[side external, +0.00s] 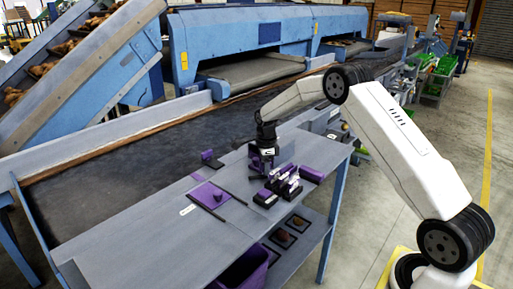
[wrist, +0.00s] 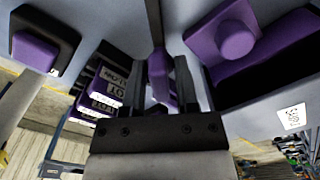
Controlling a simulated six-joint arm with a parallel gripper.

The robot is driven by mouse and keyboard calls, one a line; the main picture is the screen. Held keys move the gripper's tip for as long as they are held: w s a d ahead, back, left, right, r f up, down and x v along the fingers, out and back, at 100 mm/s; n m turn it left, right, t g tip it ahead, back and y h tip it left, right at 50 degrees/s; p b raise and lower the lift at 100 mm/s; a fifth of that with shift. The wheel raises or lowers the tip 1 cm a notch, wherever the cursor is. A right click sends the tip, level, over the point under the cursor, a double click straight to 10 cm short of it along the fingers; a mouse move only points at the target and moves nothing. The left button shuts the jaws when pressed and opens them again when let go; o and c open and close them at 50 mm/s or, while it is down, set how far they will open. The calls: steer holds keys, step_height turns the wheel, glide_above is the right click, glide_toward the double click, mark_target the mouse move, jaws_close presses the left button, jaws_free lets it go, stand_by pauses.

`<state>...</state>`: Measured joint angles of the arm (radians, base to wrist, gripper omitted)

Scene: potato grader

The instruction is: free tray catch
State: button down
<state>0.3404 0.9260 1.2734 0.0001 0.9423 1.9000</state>
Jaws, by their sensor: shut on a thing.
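My gripper (side external: 263,168) is over the grey bench, beside a group of dark blocks with purple and white labelled faces (side external: 278,190). In the wrist view my gripper (wrist: 158,90) is shut on a narrow purple tab (wrist: 158,72) with a dark stem running up between the fingers. The tab's lower end is partly hidden by the fingers. A purple plate with a round knob (side external: 209,195) lies flat to the left on the bench; a purple knobbed piece (wrist: 237,38) fills the upper right of the wrist view. I cannot tell which part is the tray.
A purple block in a black holder (side external: 211,159) stands behind the plate. Another purple piece (side external: 312,175) is right of the labelled blocks. Two dark rods lie by the plate. A purple crate (side external: 243,272) sits below. The bench's left part is clear; a dark conveyor (side external: 120,150) runs behind.

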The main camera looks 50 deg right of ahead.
steer(key=n, duration=0.4)
steer(key=shift+n, duration=2)
steer(key=c, duration=0.8)
jaws_free()
steer(key=shift+c, duration=0.2)
steer(key=shift+r, duration=0.2)
steer(key=shift+r, duration=2.3)
steer(key=shift+a, duration=0.1)
